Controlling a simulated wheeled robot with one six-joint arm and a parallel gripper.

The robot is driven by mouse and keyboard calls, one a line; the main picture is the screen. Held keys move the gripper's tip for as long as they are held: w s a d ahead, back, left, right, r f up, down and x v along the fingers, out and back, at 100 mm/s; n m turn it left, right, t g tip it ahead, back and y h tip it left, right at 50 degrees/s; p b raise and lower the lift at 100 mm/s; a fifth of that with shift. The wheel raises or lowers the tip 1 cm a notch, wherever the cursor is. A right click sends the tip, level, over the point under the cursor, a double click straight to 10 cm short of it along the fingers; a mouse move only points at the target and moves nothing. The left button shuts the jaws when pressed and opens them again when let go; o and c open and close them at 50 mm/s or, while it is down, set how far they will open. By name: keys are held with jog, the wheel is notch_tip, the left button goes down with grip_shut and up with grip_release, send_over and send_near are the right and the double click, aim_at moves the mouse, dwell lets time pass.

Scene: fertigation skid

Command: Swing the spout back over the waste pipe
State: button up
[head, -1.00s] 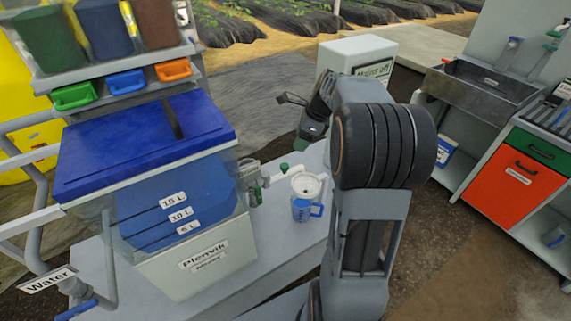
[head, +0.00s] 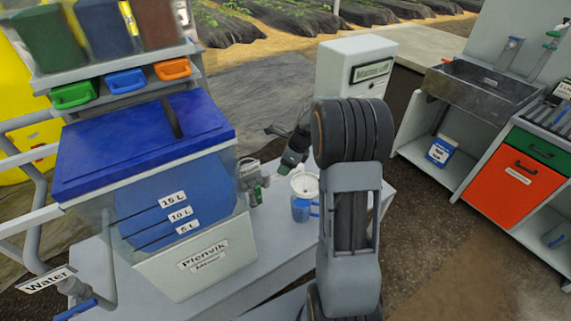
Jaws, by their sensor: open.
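My gripper (head: 291,160) is low between the mixer tank and my arm, just above a small green part (head: 283,171). Its fingers are small and partly dark, and I cannot tell whether they touch that part. I cannot make out for certain which part is the spout or which is the waste pipe.
The mixer tank (head: 205,262) with a blue lid (head: 145,145) fills the left of the bench (head: 262,262). A white box (head: 340,62) stands behind my arm. A sink (head: 480,88) and an orange cabinet (head: 514,185) are at the right.

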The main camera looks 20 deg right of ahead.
jog(key=shift+f, duration=0.15)
grip_shut()
dwell(0.5)
